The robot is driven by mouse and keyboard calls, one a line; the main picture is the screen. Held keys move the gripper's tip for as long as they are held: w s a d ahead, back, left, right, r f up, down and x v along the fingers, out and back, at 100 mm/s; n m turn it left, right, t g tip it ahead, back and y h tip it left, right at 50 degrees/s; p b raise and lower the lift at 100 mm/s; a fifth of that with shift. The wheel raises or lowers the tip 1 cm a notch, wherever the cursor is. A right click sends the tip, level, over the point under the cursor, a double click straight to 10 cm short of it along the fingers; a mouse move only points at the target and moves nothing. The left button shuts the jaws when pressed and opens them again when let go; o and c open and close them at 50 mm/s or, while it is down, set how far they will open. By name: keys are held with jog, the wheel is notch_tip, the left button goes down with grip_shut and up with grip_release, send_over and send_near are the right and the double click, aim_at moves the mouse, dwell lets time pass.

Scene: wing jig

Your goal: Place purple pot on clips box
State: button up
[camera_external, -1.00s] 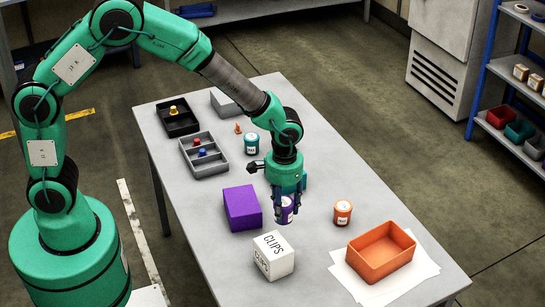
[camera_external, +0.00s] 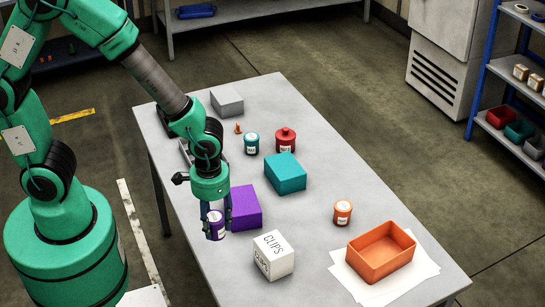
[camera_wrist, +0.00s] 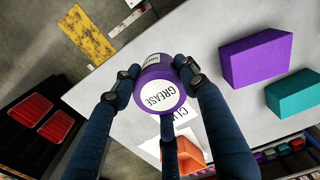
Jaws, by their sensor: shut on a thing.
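The purple pot (camera_external: 216,226) is held by my gripper (camera_external: 214,222) left of the purple block in the external view. In the wrist view the pot (camera_wrist: 161,86) shows its white lid label reading GREASE, between my gripper's fingers (camera_wrist: 158,85), which are shut on it. The white clips box (camera_external: 273,256) stands on the table to the right of and nearer the camera than the pot, its top bare. The wrist view shows only part of the clips box (camera_wrist: 184,117), behind the pot and a finger.
A purple block (camera_external: 246,207) stands close to the right of my gripper, with a teal block (camera_external: 285,174) beyond. An orange pot (camera_external: 342,212) and orange bin (camera_external: 381,254) stand right. Teal (camera_external: 251,144) and red (camera_external: 286,140) pots are farther back.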

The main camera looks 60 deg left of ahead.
jog(key=shift+w, duration=0.1)
dwell(0.3)
jog(key=b, duration=0.2)
send_over(273, 244)
jog(key=shift+s+a+f, duration=0.1)
jog(key=shift+s+f, duration=0.25)
jog(key=shift+f, duration=0.35)
jog(key=shift+w, duration=0.1)
jog(key=shift+w+f, duration=0.1)
jog(key=shift+w, duration=0.2)
jog(key=shift+f, duration=1.7)
jog(key=shift+f+b, duration=0.15)
jog(key=shift+b, duration=0.15)
jog(key=o, duration=1.2)
jog(key=shift+o, duration=0.2)
